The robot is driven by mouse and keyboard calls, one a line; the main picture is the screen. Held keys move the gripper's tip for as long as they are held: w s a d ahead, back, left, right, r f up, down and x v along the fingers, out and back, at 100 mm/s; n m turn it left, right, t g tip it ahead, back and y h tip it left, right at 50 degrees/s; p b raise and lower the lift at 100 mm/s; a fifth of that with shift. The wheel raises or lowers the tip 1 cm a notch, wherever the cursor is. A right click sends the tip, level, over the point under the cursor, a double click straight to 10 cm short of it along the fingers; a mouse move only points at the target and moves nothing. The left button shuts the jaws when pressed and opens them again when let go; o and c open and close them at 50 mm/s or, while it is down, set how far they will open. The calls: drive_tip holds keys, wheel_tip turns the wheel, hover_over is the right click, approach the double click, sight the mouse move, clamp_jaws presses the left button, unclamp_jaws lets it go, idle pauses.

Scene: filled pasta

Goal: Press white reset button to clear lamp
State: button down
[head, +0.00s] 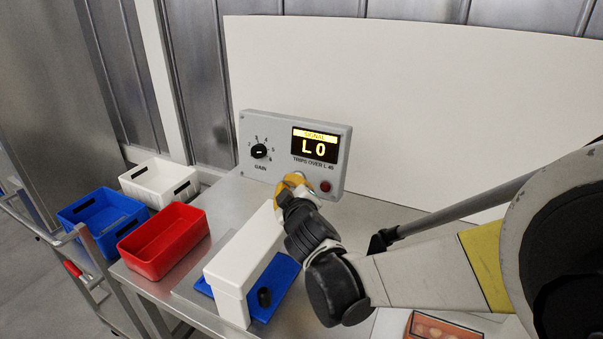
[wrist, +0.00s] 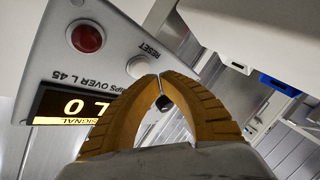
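A grey control panel (head: 272,122) stands at the back of the bench, with a lit display (head: 315,146) reading "L 0". A round red lamp (head: 325,186) is at its lower right; it looks dull red and it also shows in the wrist view (wrist: 87,37). The white reset button (wrist: 138,67) lies beside the "RESET" label in the wrist view. My gripper (head: 291,179) is at the panel's lower edge, its yellow fingertips (wrist: 159,79) together and empty. The tips appear right beside the button; contact cannot be told. In the head view the gripper hides the button.
A black gain knob (head: 259,151) is on the panel's left. A white block-like fixture (head: 231,267) with a blue base (head: 283,272) stands in front. Red (head: 150,263), blue (head: 72,215) and white (head: 141,186) bins stand at left. A white board (head: 420,100) is behind.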

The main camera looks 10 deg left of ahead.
drive_tip(key=shift+s, duration=0.1)
drive_tip(key=shift+s+a+r+p, duration=0.15)
drive_tip(key=shift+s+a, duration=0.15)
drive_tip(key=shift+s, duration=0.45)
drive_tip(key=shift+s+a+r+p, duration=0.15)
drive_tip(key=shift+s+a, duration=0.1)
drive_tip(key=shift+s, duration=0.5)
drive_tip(key=shift+s+a+r, duration=0.15)
drive_tip(key=shift+s+a, duration=0.15)
drive_tip(key=shift+s, duration=0.45)
drive_tip(key=shift+d, duration=0.1)
drive_tip(key=s+d+m+g+h, duration=0.2)
drive_tip(key=s+d+m+h, duration=0.15)
drive_tip(key=d, duration=0.75)
drive_tip(key=s+d+m+g+h, duration=0.1)
drive_tip(key=s+d+m+h, duration=0.2)
drive_tip(key=d, duration=0.8)
drive_tip(key=s+d+f+m+g, duration=0.2)
drive_tip(key=s+d+f+m, duration=0.1)
drive_tip(key=s, duration=0.5)
drive_tip(key=s+d+f+m+g+y+b, duration=0.1)
drive_tip(key=s+d+f+m+g, duration=0.1)
drive_tip(key=s+d, duration=0.4)
drive_tip(key=s+m, duration=0.1)
drive_tip(key=s, duration=0.2)
drive_tip(key=shift+f+g, duration=0.4)
